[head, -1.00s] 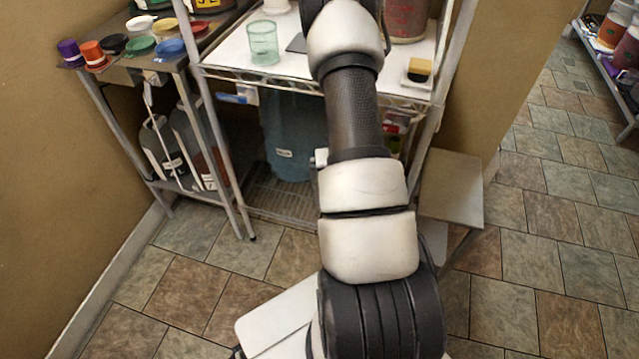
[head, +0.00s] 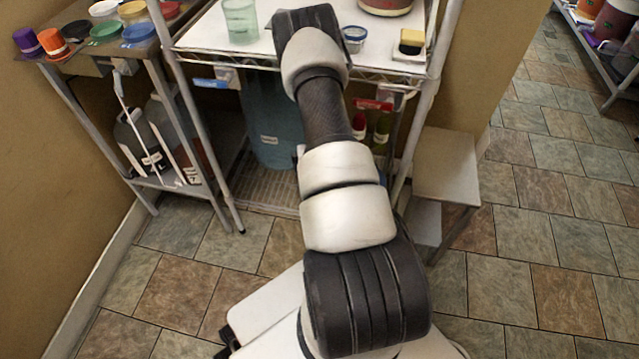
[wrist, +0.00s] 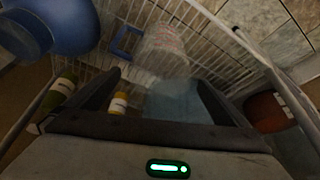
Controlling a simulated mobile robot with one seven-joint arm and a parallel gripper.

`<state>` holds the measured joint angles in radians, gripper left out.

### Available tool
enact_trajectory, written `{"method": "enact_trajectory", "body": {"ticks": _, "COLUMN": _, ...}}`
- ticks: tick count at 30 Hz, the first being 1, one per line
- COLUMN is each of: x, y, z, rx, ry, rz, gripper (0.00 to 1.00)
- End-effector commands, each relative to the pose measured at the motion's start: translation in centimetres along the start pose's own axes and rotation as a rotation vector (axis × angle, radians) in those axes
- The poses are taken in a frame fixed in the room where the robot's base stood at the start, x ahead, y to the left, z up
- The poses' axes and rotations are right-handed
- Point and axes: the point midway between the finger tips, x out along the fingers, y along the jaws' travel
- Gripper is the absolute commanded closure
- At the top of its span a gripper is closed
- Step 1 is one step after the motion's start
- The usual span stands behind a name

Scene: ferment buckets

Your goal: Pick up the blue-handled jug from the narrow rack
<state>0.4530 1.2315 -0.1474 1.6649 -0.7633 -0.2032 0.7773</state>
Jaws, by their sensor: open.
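In the wrist view, a clear, whitish jug (wrist: 168,48) with a blue handle (wrist: 127,42) stands on the wire shelf (wrist: 235,72), beyond my fingertips. My gripper (wrist: 158,88) is open, its two dark fingers apart, with the jug apart from them and its handle towards the left finger. A pale blue shape (wrist: 180,102) shows between the fingers; I cannot tell what it is. In the head view, the rack (head: 295,68) stands ahead, and my arm reaches into its lower part. The jug and my gripper are hidden there.
A large blue container (head: 270,125) stands in the rack's lower part, left of my arm. Bottles (head: 381,130) stand right of it. The rack's posts flank the arm. A small step (head: 446,165) is at right; a side table (head: 95,50) with coloured lids is at left.

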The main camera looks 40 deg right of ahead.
Motion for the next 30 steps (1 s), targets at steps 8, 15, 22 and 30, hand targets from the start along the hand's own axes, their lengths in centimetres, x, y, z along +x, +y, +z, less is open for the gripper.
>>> {"method": "enact_trajectory", "body": {"ticks": 8, "x": 3.6, "y": 0.2, "z": 0.5, "rx": -0.001, "ry": 0.0, "rz": 0.0, "gripper": 0.0}}
{"method": "enact_trajectory", "body": {"ticks": 15, "x": 5.4, "y": 0.2, "z": 0.3, "rx": 0.0, "ry": 0.0, "rz": 0.0, "gripper": 0.0}}
{"method": "enact_trajectory", "body": {"ticks": 22, "x": 5.3, "y": 0.2, "z": 0.3, "rx": 0.0, "ry": 0.0, "rz": 0.0, "gripper": 0.05}}
{"method": "enact_trajectory", "body": {"ticks": 30, "x": 5.3, "y": 0.2, "z": 0.3, "rx": 0.001, "ry": 0.0, "rz": 0.0, "gripper": 0.49}}
